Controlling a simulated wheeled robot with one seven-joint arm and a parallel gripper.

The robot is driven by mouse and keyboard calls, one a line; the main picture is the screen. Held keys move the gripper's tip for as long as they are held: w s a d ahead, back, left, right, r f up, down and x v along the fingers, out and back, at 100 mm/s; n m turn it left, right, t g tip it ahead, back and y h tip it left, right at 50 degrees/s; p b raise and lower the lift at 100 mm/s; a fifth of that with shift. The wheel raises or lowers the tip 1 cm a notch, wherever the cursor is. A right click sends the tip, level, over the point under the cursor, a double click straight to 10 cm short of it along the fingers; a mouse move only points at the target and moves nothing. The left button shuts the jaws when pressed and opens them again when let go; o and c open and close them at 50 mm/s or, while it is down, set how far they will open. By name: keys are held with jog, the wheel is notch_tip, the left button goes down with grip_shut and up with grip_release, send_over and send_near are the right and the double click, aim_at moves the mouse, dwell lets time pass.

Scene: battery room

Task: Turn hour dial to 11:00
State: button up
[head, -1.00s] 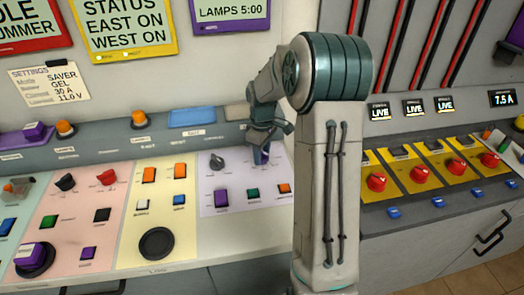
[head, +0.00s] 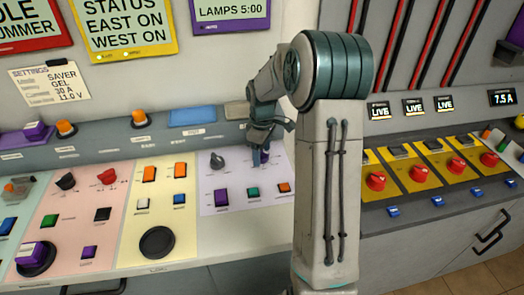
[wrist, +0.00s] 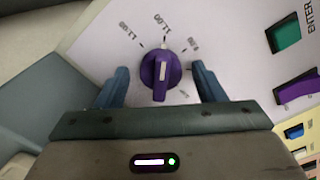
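The hour dial is a purple knob (wrist: 161,72) with a white line on top, on a pale lilac panel in the wrist view. Its white line runs nearly up and down in the picture, roughly in line with the top label. Printed time labels sit around it, upside down; the top one looks like 11:00. My gripper (wrist: 160,84) is open, with one blue-grey finger on each side of the knob and a visible gap at both. In the head view my gripper (head: 266,142) is over the lilac panel, partly covering the purple dial (head: 264,158).
A grey knob (head: 217,161) stands left of the dial. Purple (head: 222,195), green (head: 252,192) and orange (head: 284,188) switches sit in front of it. A raised grey ledge with labels runs behind. A purple-framed sign (head: 231,13) reads LAMPS 5:00.

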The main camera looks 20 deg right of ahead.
notch_tip(320, 180, up, 14)
dwell(0.6)
jog(key=shift+f, duration=0.1)
jog(key=s+a+f+m+t, duration=0.1)
jog(key=s+a+m, duration=0.3)
jog(key=s, duration=0.8)
jog(key=s+a+f+m+t, duration=0.1)
jog(key=s+a+m, duration=0.4)
jog(key=s, duration=0.8)
jog(key=shift+s+a+f+t, duration=0.2)
jog(key=shift+a+t, duration=0.3)
jog(key=shift+a, duration=0.5)
jog(key=shift+w, duration=0.1)
